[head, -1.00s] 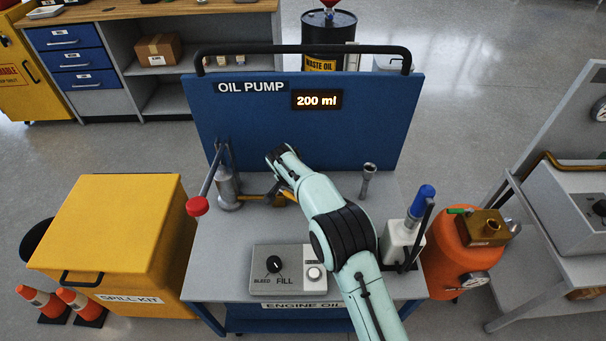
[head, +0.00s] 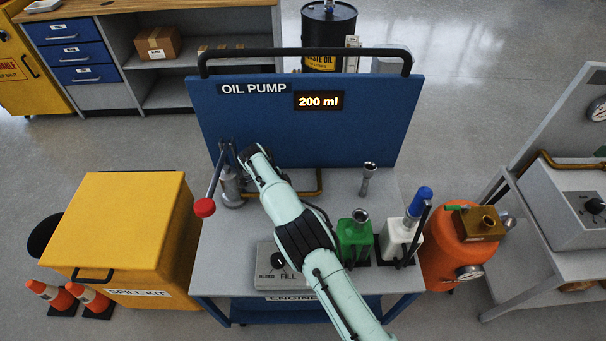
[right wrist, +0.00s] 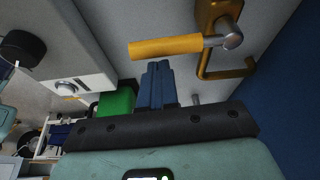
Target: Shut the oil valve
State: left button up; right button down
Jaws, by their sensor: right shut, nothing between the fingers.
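The oil valve shows in the right wrist view as a yellow handle (right wrist: 165,47) on a metal pivot (right wrist: 231,36), with a brass body and pipe (right wrist: 228,72) beside it. In the head view my right arm hides the handle; part of the brass pipe (head: 319,183) shows to the right of the arm. My right gripper (right wrist: 155,66) has its blue fingers together and empty, close to the handle's side in the wrist picture; I cannot tell whether they touch it. In the head view its fingers are hidden behind my wrist. My left gripper is not in view.
The pump cylinder (head: 230,187) and red-knobbed lever (head: 204,207) stand left of my wrist. A control box (head: 270,262), green bottle (head: 354,238) and white blue-capped bottle (head: 400,238) are near the front. The blue back panel (head: 370,135) reads 200 ml.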

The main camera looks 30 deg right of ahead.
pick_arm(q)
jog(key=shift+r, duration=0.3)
pick_arm(e)
jog(key=shift+w+a, duration=0.1)
jog(key=shift+a, duration=0.25)
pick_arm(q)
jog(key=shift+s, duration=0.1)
pick_arm(e)
jog(key=shift+a, duration=0.15)
pick_arm(q)
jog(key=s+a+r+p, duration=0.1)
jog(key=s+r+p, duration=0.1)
jog(key=p, duration=0.1)
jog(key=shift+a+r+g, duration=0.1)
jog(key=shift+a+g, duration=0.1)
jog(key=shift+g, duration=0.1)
pick_arm(e)
notch_tip(320, 180, up, 10)
jog(key=shift+d, duration=0.4)
